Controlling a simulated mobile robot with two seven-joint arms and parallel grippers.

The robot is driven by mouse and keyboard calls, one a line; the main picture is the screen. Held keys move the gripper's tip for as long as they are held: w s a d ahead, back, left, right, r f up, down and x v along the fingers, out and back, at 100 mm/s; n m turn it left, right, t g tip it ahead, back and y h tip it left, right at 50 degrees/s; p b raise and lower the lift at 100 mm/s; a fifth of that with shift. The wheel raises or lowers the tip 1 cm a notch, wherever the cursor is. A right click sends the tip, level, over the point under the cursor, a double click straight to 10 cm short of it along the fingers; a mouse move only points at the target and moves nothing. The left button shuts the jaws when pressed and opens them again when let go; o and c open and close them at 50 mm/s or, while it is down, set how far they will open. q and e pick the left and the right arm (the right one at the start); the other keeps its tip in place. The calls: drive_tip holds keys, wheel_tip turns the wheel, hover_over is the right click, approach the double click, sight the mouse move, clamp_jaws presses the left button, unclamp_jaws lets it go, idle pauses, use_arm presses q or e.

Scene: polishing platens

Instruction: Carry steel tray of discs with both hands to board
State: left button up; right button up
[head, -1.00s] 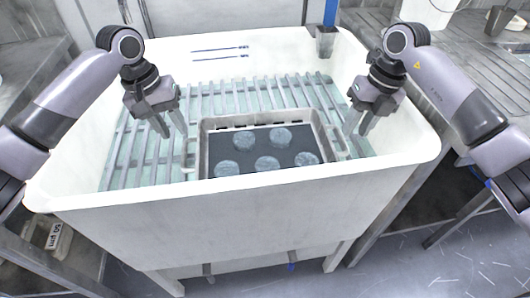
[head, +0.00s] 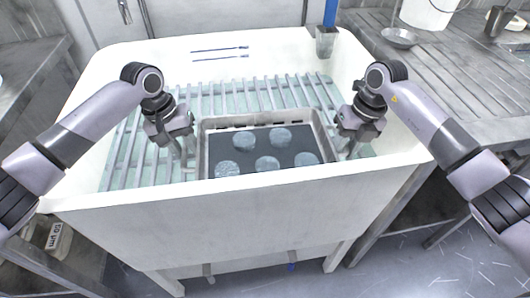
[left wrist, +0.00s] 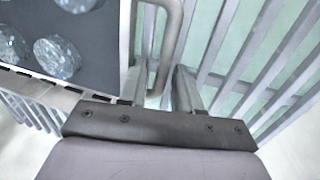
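The steel tray (head: 262,115) rests on the slatted rack inside the white basin. It holds several round grey discs (head: 268,164) on a dark sheet, also partly seen in the left wrist view (left wrist: 57,57). My left gripper (head: 182,158) is low beside the tray's left side. In the left wrist view its fingers (left wrist: 160,88) are apart, with the tray's bar handle (left wrist: 172,40) reaching between them; contact is not clear. My right gripper (head: 346,153) is low beside the tray's right side, its finger opening too small to tell. I cannot make out the board.
The white basin's front wall (head: 250,225) stands in front of the tray. Slats (head: 140,155) run on both sides of it. A steel counter (head: 450,80) at the right carries a scale pan (head: 400,38) and a white bucket (head: 428,12). A grey holder (head: 326,42) sits on the back rim.

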use_arm(q)
clamp_jaws()
use_arm(e)
clamp_jaws()
idle(1.0)
use_arm(q)
drive_tip(key=shift+w+r, duration=0.1)
drive_tip(key=shift+r, duration=0.15)
use_arm(e)
drive_tip(key=shift+w+r, duration=0.1)
drive_tip(key=shift+r, duration=0.15)
